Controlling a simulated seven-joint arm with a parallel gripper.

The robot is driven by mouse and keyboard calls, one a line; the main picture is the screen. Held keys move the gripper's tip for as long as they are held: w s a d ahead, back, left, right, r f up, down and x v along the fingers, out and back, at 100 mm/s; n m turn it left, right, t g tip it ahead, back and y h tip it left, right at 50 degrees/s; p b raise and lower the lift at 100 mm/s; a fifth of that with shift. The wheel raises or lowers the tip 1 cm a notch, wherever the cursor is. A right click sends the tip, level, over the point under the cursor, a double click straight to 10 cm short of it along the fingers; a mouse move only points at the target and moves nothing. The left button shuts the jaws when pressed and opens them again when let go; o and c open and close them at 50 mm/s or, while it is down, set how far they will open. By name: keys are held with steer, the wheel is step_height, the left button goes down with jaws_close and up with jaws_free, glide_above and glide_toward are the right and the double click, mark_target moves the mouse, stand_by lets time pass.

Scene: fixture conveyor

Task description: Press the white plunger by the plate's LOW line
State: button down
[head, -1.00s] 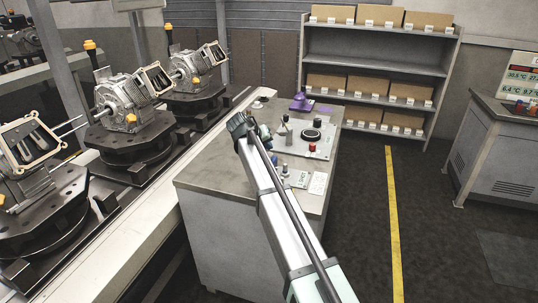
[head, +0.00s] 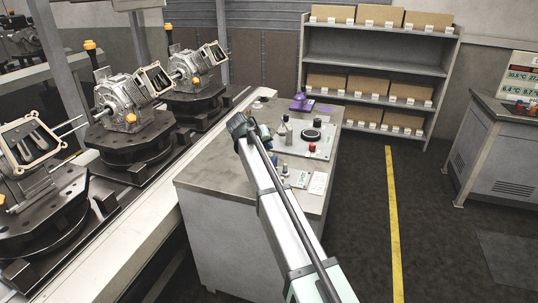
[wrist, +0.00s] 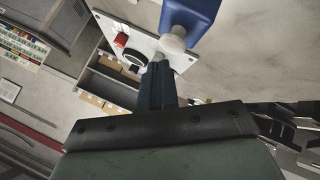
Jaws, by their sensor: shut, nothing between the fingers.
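The pale plate (head: 300,140) lies on the grey bench top and carries a black round knob (head: 311,134), a red button (head: 312,148) and a grey metallic fitting (head: 282,133). In the wrist view the plate (wrist: 145,42) is partly hidden by my gripper. A whitish round-headed part (wrist: 172,43) shows there in front of a blue block (wrist: 190,16); I cannot tell whether it is the plunger. The LOW line is not legible. My gripper (wrist: 159,70) is shut and empty, its tips close to the whitish part in the picture; contact cannot be told.
A purple object (head: 301,103) sits at the bench's far end. A small panel with a blue knob (head: 285,169) is beside my arm. The conveyor with metal housings (head: 125,103) runs along the left. Shelves with boxes (head: 327,82) stand behind.

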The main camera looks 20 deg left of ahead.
steer(key=shift+f, duration=0.25)
steer(key=shift+f, duration=0.2)
steer(key=shift+f, duration=0.6)
stand_by(1.1)
steer(key=shift+r, duration=0.1)
stand_by(0.3)
steer(key=shift+r, duration=0.95)
steer(key=shift+r, duration=2.5)
